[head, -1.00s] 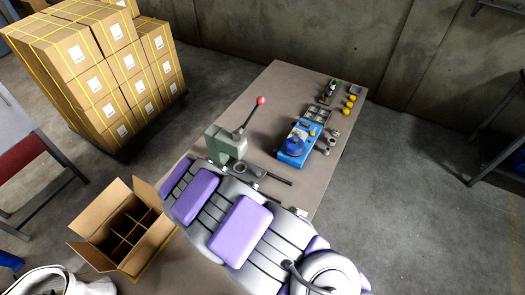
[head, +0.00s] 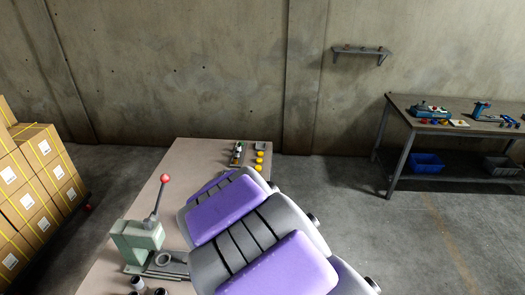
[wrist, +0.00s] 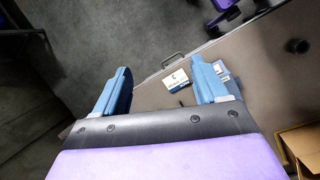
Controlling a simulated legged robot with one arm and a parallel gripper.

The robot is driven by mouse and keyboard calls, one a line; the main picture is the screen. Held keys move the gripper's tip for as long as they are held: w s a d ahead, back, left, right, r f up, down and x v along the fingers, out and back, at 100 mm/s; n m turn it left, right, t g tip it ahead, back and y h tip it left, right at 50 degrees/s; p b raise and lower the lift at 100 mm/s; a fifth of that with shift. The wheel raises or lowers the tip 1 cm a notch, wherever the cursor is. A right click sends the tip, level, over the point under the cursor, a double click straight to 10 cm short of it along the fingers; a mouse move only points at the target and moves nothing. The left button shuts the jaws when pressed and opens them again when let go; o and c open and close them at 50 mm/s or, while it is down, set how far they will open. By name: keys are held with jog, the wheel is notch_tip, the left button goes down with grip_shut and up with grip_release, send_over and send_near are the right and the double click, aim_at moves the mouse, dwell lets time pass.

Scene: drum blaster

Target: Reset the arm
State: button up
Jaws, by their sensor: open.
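My gripper (wrist: 163,88) shows in the wrist view with its two blue fingers wide apart and nothing between them. It is above a brown table surface (wrist: 270,50). A small white card marked with a "C" (wrist: 176,80) lies beyond the fingers, with a blue item (wrist: 223,72) partly behind the right finger. In the head view my purple and grey arm crosses the lower middle, in front of the workbench (head: 190,160). The gripper itself is out of the head view.
A green lever press (head: 138,238) with a red knob stands on the bench. Yellow balls (head: 259,160) sit at its far end. Stacked boxes (head: 30,185) stand at left. A second table (head: 450,130) is at right, with clear floor between. An open carton (wrist: 302,145) shows in the wrist view.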

jog(key=s+d+m+g+y+b, duration=0.1)
jog(key=s+d+m+b, duration=0.3)
jog(key=s, duration=0.7)
jog(key=s+d+m+g+y+b, duration=0.1)
jog(key=s+d+m+y+b, duration=0.2)
jog(key=s+d+m, duration=0.4)
jog(key=s+d+b, duration=0.1)
jog(key=s, duration=0.3)
jog(key=shift+r+m, duration=0.25)
jog(key=shift+m, duration=0.15)
jog(key=shift+s+a, duration=0.1)
jog(key=shift+s, duration=0.15)
jog(key=shift+c, duration=0.3)
